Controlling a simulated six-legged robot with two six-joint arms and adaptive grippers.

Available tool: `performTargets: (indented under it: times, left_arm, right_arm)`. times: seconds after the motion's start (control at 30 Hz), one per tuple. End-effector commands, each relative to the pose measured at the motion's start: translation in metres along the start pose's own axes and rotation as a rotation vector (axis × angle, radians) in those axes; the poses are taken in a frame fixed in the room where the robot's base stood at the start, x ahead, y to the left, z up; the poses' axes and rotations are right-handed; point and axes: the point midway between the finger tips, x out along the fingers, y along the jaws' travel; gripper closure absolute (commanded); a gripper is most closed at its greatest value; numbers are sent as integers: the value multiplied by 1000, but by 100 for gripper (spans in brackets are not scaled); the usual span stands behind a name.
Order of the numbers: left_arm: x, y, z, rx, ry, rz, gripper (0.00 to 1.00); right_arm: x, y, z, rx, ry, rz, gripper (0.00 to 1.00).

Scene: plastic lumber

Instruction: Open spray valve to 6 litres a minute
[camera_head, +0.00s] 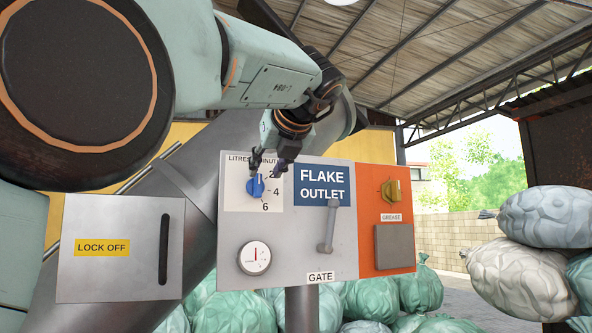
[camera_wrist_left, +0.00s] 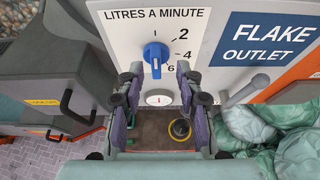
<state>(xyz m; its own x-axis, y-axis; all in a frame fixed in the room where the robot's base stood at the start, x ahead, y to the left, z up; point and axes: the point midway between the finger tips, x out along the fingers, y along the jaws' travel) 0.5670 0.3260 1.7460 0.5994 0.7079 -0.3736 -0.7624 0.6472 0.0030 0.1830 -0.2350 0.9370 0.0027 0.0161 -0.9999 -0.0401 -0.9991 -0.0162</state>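The blue valve knob (camera_head: 256,187) sits on a white dial plate (camera_head: 237,203) lettered "LITRES A MINUTE", marked 2, 4 and 6. In the left wrist view the knob (camera_wrist_left: 155,53) stands upright, with a white mark on its lower half; the 6 is to its lower right. My left gripper (camera_head: 272,160) is in front of the plate's upper part. In the left wrist view its two fingers (camera_wrist_left: 159,80) are spread apart with nothing between them, the knob beyond their tips. It appears not to touch the knob. My right gripper is not in view.
The grey panel also bears a round gauge (camera_head: 254,258), a gate lever (camera_head: 328,228) and a "FLAKE OUTLET" sign (camera_head: 322,185). A "LOCK OFF" box (camera_head: 120,270) stands left. Green sacks (camera_head: 232,312) lie below.

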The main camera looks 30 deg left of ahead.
Motion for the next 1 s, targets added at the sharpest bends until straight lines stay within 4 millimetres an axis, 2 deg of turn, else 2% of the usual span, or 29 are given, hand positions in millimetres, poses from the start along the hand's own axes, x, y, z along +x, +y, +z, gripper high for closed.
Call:
performTargets:
  times: [0.1, 0.2, 0.53, 0.9, 1.0]
  left_arm:
    - [16, 0, 1, 1, 3, 0, 64]
    - [23, 0, 1, 1, 3, 0, 64]
    - [29, -1, 1, 1, 2, -2, 64]
    - [29, -2, 1, 2, 1, -3, 96]
    - [30, -1, 1, 2, 2, -2, 100]
  right_arm:
    - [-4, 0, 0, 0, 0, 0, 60]
    - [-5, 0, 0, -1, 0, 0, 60]
    - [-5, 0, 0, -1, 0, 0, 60]
    - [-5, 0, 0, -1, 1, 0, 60]
    - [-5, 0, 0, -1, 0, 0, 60]
